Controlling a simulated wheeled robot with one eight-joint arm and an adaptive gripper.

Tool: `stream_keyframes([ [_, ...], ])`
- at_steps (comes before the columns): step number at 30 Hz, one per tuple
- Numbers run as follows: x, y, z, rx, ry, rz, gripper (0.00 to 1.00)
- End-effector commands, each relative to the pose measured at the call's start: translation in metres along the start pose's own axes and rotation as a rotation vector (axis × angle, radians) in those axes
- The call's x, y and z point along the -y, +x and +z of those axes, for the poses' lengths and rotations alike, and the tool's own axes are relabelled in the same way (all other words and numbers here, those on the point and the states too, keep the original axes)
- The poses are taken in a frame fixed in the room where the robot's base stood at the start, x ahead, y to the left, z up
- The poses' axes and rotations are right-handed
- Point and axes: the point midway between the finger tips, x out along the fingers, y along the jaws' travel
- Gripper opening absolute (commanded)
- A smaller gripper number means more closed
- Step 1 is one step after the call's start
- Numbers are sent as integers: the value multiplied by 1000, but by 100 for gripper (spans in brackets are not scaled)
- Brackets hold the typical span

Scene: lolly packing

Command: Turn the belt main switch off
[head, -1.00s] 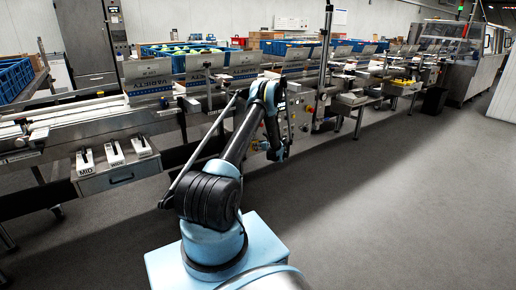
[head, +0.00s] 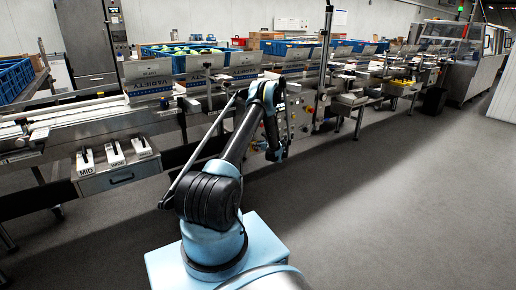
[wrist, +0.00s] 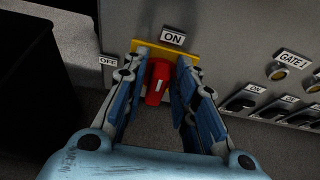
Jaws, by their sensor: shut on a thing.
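The belt main switch, a red rotary handle (wrist: 158,82) on a yellow plate (wrist: 180,47), is in the middle of the wrist view. The handle stands close to upright, tilted slightly, with its upper end toward the ON label (wrist: 173,38). The OFF label (wrist: 108,61) is to the left of the plate. My gripper (wrist: 160,75) has its two fingers on either side of the red handle and is shut on it. In the head view my gripper (head: 274,154) is in front of the control panel, and the arm hides the switch.
To the right on the panel are a GATE 1 label (wrist: 291,59), a round knob (wrist: 277,71) and several black switches (wrist: 240,104). A dark box-like shape (wrist: 35,70) is at the left. The conveyor line (head: 90,120) runs behind my arm; the floor (head: 400,200) at right is clear.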

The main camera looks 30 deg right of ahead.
Motion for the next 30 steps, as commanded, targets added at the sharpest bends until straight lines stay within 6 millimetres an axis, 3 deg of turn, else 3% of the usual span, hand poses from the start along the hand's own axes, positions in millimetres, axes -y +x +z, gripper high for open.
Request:
stream_keyframes([
  [30, -20, 3, -13, -5, -818, -337, 0],
])
